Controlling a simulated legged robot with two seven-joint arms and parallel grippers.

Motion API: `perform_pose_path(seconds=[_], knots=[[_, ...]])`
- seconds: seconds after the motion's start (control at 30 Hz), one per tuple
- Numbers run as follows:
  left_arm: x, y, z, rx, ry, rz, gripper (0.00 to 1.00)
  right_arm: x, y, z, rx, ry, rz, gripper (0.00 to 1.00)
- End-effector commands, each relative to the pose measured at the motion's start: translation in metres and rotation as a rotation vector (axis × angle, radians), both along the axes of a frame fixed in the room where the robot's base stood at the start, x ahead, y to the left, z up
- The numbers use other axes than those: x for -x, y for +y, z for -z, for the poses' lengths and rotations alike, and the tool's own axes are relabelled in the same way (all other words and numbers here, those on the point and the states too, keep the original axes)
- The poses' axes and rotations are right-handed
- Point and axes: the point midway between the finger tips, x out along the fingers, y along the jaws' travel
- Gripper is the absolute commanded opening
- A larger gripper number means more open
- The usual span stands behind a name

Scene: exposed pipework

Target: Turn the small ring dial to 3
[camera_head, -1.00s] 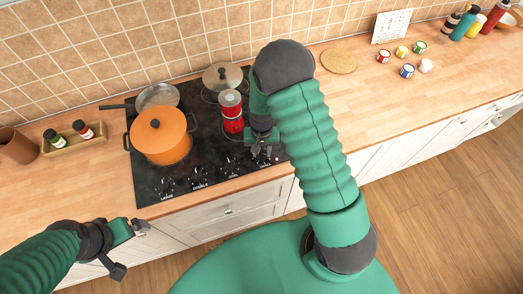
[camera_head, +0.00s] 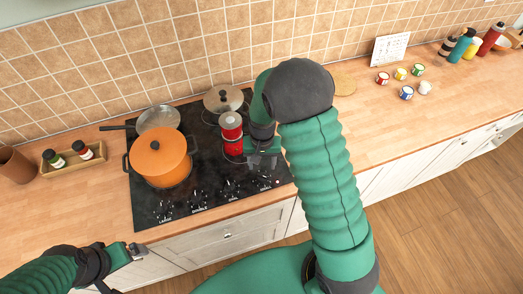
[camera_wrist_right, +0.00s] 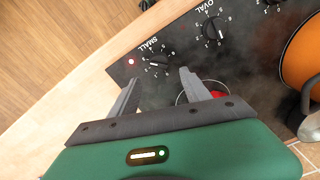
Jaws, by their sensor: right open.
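The hob's small ring dial (camera_wrist_right: 157,63) shows in the right wrist view, black with white marks, beside the printed word SMALL. A lit red lamp (camera_wrist_right: 130,61) is next to it. The dial's setting is too small to read. My right gripper (camera_wrist_right: 158,77) is open and empty, its two fingertips on either side of the view of the dial; I cannot tell whether they touch it. In the head view my right gripper (camera_head: 263,163) is over the front right of the black hob (camera_head: 150,212). My left gripper (camera_head: 134,251) hangs at the counter's front left, its jaws unclear.
The OVAL dial (camera_wrist_right: 214,30) is beside the small one. An orange pot (camera_head: 160,160), a pan (camera_head: 158,117) and a lidded pot (camera_head: 223,98) are on the hob. The counter (camera_head: 400,120) to the right has free room.

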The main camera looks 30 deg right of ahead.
Motion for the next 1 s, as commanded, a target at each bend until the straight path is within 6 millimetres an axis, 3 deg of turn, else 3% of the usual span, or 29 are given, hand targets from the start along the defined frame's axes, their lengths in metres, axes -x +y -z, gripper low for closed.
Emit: perform_pose_path(seconds=[0.2,0.4,0.9,1.0], knots=[[0.000,0.000,0.008,0.000,0.000,0.000,0.97,-0.003,0.000,-0.063,0.000,-0.007,0.000,0.55],[0.000,0.000,0.010,0.000,0.000,0.000,0.97,-0.003,0.000,-0.095,0.000,-0.002,0.000,0.55],[0.000,0.000,0.010,0.000,0.000,0.000,0.97,-0.002,0.000,-0.101,0.000,0.000,-0.001,0.55],[0.000,0.000,0.019,0.000,0.000,0.000,0.97,0.007,0.009,-0.091,0.000,-0.020,-0.051,0.55]])
